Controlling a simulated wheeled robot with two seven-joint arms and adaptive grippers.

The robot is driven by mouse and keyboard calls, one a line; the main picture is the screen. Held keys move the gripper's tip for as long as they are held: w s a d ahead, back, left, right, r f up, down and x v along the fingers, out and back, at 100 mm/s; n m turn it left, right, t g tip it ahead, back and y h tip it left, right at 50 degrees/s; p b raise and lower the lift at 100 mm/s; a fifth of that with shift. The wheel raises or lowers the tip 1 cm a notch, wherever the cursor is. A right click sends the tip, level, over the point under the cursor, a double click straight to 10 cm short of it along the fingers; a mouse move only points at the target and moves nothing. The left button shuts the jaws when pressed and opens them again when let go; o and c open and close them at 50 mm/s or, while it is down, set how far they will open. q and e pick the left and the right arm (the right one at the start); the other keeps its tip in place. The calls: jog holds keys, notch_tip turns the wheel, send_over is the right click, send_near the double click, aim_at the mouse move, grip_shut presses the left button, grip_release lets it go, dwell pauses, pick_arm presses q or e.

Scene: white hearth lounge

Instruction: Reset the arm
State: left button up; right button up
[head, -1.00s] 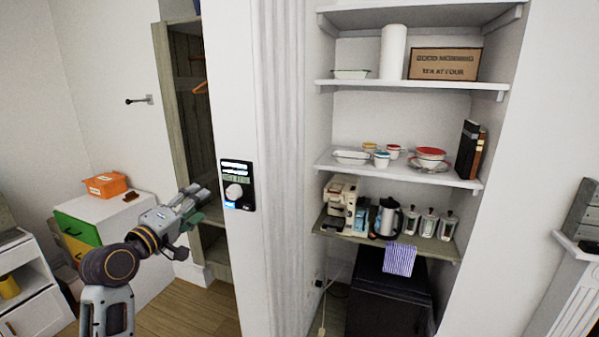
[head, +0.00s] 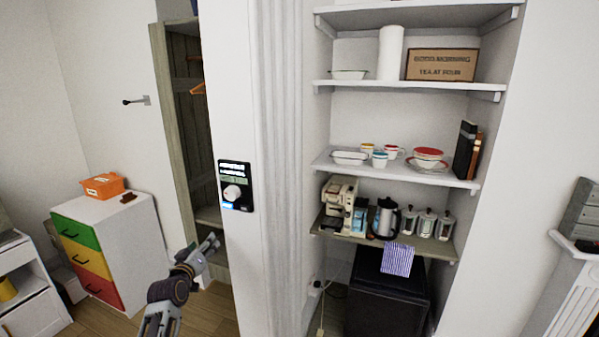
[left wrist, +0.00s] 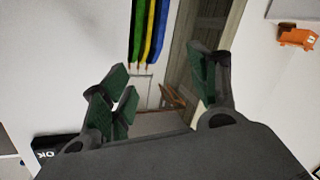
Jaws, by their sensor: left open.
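My left gripper (head: 209,247) is low in the head view, in front of the lower part of the open wardrobe (head: 184,110) and left of the wall panel. In the left wrist view its green-padded fingers (left wrist: 160,90) are spread apart with nothing between them. Beyond the fingers, the left wrist view shows white wall, the wardrobe opening and several coloured strips (left wrist: 148,30). My right gripper is in neither view.
A wall panel with a round dial (head: 236,186) is close right of my left arm. A drawer cabinet (head: 92,262) with an orange box (head: 103,186) stands left. Shelves with dishes (head: 428,158) and a coffee machine (head: 338,203) are right. Wooden floor shows below.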

pick_arm(q)
jog(key=s+d+f+m+g, duration=0.1)
jog(key=s+f+m+g, duration=0.1)
jog(key=f, duration=1.1)
jog(key=s+d+f+m+g, duration=0.1)
jog(key=d+f+g, duration=0.1)
jog(key=f, duration=1.2)
jog(key=s+d+f+m+g+b, duration=0.1)
jog(key=s+f+g, duration=0.1)
jog(key=s+f, duration=0.7)
jog(key=s+d+f+m+g, duration=0.15)
jog(key=s+f, duration=0.45)
jog(key=f, duration=0.7)
jog(key=s+f+m+g+b, duration=0.1)
jog(key=s+f+g, duration=0.1)
jog(key=s+f, duration=0.75)
jog(key=s+f+m+g, duration=0.1)
jog(key=s+f+g, duration=0.1)
jog(key=s+f, duration=0.75)
jog(key=s+f+g+b, duration=0.1)
jog(key=s+f+g, duration=0.1)
jog(key=s, duration=1.3)
jog(key=s+f+g+b, duration=0.1)
jog(key=s+f+g, duration=0.1)
jog(key=s, duration=1.3)
jog(key=shift+s+d+f, duration=0.15)
jog(key=shift+s+f, duration=0.25)
jog(key=shift+f, duration=0.45)
